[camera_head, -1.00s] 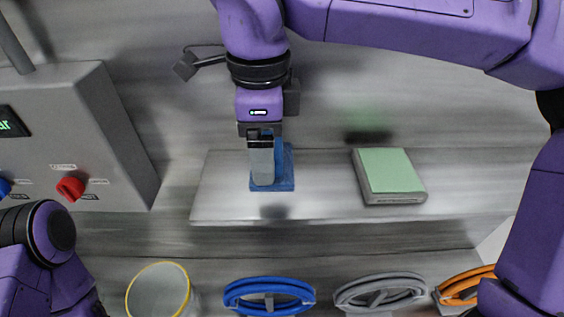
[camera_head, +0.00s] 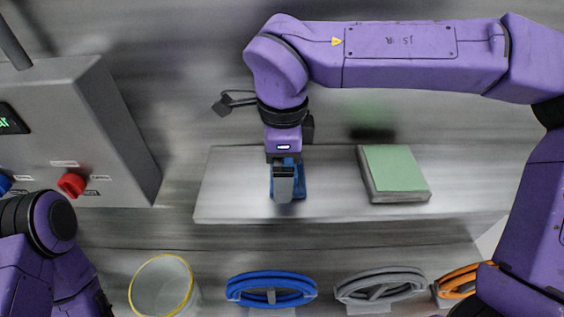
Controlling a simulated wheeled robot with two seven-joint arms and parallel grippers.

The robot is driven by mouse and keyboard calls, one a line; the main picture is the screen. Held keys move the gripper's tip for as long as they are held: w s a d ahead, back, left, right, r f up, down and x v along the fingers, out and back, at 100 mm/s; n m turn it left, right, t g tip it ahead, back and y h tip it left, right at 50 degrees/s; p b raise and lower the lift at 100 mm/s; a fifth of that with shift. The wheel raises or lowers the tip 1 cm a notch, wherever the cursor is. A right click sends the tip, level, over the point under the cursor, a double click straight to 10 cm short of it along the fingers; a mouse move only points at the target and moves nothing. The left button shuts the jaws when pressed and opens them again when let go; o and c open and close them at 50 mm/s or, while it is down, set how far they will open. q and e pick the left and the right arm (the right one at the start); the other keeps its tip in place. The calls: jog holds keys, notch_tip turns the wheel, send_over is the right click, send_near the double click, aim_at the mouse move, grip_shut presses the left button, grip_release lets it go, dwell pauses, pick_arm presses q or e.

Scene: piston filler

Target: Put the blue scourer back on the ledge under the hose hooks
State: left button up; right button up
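The blue scourer (camera_head: 299,188) is at the left part of the grey ledge (camera_head: 235,190), partly hidden behind a finger of my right gripper (camera_head: 284,184). My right gripper points down and looks shut on the scourer, with blue showing on both sides of the near finger. The scourer is at or just above the ledge top; I cannot tell if it touches. Below the ledge's front edge are the hose hooks with a blue hose (camera_head: 271,289), a grey hose (camera_head: 380,286) and an orange hose (camera_head: 460,282). My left gripper is out of view.
A green-topped pad (camera_head: 394,168) lies on the ledge to the right of the scourer. A grey control box (camera_head: 85,130) with a red knob (camera_head: 71,184) stands at the left. A yellow-rimmed container (camera_head: 163,288) is at the lower left. The ledge between scourer and pad is clear.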

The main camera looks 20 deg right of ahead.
notch_tip(320, 180, up, 12)
dwell(0.5)
